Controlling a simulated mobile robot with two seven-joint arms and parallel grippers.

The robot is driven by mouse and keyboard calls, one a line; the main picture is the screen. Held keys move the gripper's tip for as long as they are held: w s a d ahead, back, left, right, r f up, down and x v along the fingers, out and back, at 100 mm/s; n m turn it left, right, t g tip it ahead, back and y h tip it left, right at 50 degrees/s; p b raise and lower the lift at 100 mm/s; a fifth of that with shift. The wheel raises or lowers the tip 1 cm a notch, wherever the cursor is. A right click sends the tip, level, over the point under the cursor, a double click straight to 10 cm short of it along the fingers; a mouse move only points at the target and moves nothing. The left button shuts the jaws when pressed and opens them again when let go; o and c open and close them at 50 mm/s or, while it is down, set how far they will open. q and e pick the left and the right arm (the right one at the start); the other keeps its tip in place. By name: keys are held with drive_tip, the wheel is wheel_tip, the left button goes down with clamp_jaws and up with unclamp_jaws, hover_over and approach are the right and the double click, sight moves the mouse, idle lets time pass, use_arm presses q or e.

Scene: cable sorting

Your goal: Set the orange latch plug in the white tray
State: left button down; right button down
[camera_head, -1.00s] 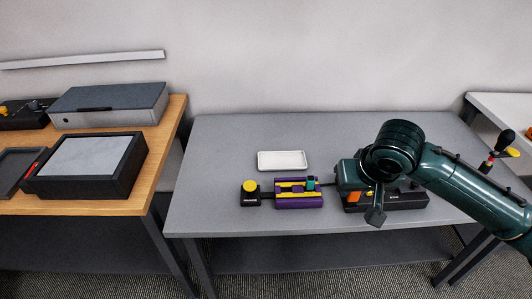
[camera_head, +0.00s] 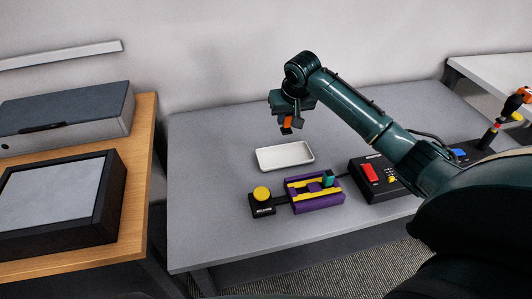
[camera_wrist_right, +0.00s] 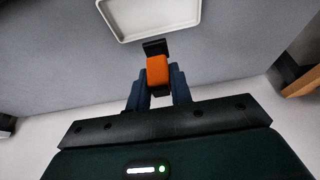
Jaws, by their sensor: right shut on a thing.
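The orange latch plug (camera_head: 287,122) is held in my right gripper (camera_head: 287,118), above the far part of the grey table. It also shows in the right wrist view (camera_wrist_right: 158,71), between the two fingers, with a dark end piece pointing away from the gripper. The white tray (camera_head: 260,163) lies empty on the table. In the head view the plug hangs above the tray's far side, apart from it. In the right wrist view the tray (camera_wrist_right: 199,22) is at the top, partly cut off by the frame. My left gripper is in neither current view.
In front of the tray are a yellow-button box (camera_head: 262,196), a purple and yellow fixture (camera_head: 318,200) and a black box with a red switch (camera_head: 366,180). A wooden table (camera_head: 140,180) with boxes stands at the left. The grey table (camera_head: 205,150) is clear left of the tray.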

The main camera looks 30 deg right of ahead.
sight(288, 129)
wheel_tip(288, 129, down, 6)
drive_tip(key=shift+d+f, duration=0.1)
wheel_tip(288, 129, down, 4)
drive_tip(key=shift+r+b, duration=0.1)
drive_tip(key=shift+b, duration=0.25)
drive_tip(key=c, duration=1.3)
unclamp_jaws()
drive_tip(key=shift+f, duration=0.2)
drive_tip(key=shift+o, duration=0.2)
